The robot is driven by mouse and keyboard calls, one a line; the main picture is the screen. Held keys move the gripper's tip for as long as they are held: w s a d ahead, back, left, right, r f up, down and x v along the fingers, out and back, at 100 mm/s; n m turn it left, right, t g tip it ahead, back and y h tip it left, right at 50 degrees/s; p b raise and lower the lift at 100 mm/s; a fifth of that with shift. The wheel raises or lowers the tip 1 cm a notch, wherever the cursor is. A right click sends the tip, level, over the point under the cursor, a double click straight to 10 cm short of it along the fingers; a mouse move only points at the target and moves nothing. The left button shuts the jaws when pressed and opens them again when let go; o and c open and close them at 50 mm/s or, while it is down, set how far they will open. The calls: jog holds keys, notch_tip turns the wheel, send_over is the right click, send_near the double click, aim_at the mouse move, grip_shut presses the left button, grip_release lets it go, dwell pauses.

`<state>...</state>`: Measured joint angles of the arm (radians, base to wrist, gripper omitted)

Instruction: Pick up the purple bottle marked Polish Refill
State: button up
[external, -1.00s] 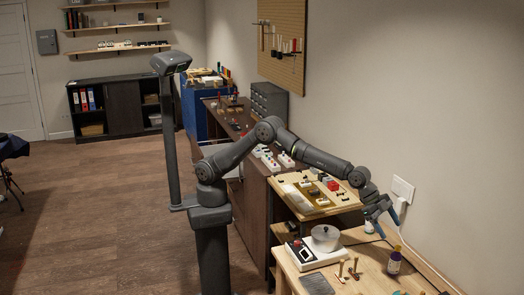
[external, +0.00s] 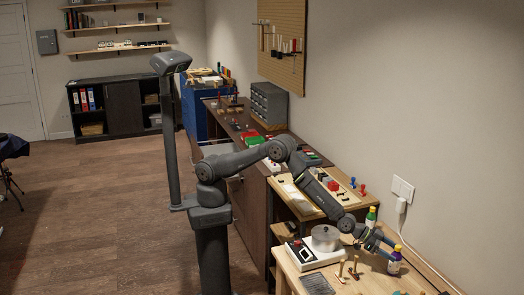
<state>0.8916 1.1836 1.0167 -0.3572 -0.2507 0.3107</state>
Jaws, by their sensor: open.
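A small purple bottle (external: 394,264) with a light cap stands upright near the wall side of the light wood bench (external: 352,284). The writing on it is too small to read. My gripper (external: 387,250) is open and low over the bench, tilted, with its fingers pointing right toward the bottle. The fingertips are close beside the bottle's upper part. I cannot tell whether the bottle is between the fingers or whether they touch it.
A white hot plate (external: 301,254) with a grey pot (external: 325,238) stands left of my gripper. Small wooden-handled tools (external: 353,268) stand in front. A green bottle (external: 371,218) stands behind my gripper. A white wall outlet (external: 403,190) and cable are on the right.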

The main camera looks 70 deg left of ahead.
notch_tip(320, 180, down, 4)
jog(key=shift+f, duration=0.1)
jog(key=shift+w+d, duration=0.4)
jog(key=shift+d, duration=0.05)
jog(key=shift+x, duration=0.8)
jog(key=shift+c, duration=0.2)
